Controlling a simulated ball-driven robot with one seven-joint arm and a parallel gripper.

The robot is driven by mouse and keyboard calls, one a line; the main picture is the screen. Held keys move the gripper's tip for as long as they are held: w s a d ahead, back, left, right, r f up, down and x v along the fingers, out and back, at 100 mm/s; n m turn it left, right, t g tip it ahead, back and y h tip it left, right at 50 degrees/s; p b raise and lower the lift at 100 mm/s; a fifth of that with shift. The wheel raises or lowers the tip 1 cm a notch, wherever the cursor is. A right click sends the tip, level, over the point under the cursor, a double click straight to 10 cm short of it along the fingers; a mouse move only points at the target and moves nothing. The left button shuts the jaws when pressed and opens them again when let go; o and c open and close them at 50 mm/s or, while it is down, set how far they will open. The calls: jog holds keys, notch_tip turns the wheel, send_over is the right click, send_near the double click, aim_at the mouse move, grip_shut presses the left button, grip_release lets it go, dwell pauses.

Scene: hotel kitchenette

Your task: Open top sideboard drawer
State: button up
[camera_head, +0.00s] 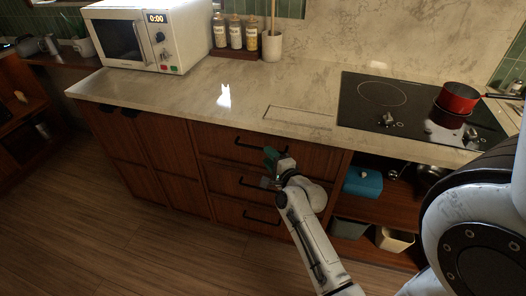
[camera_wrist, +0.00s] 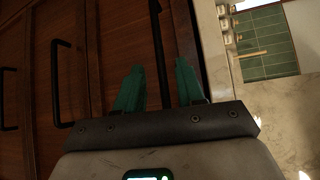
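The sideboard's top drawer (camera_head: 222,136) has a brown wooden front and looks closed, flush with its neighbours. Its black bar handle (camera_head: 248,144) runs along the front under the counter edge. In the wrist view the top handle (camera_wrist: 157,45) runs between the two teal fingers of my gripper (camera_wrist: 158,65). The fingers are apart, with visible room around the bar; I cannot tell whether either touches it. In the head view my gripper (camera_head: 270,158) is at the handle's right end, partly hiding it.
Below are the middle drawer's handle (camera_head: 250,183) and the bottom drawer's handle (camera_head: 260,217). The stone countertop (camera_head: 215,105) overhangs above. An open shelf with a blue box (camera_head: 363,182) lies to the right. The wooden floor (camera_head: 150,245) in front is clear.

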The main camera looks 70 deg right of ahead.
jog(key=shift+x, duration=2.3)
grip_shut()
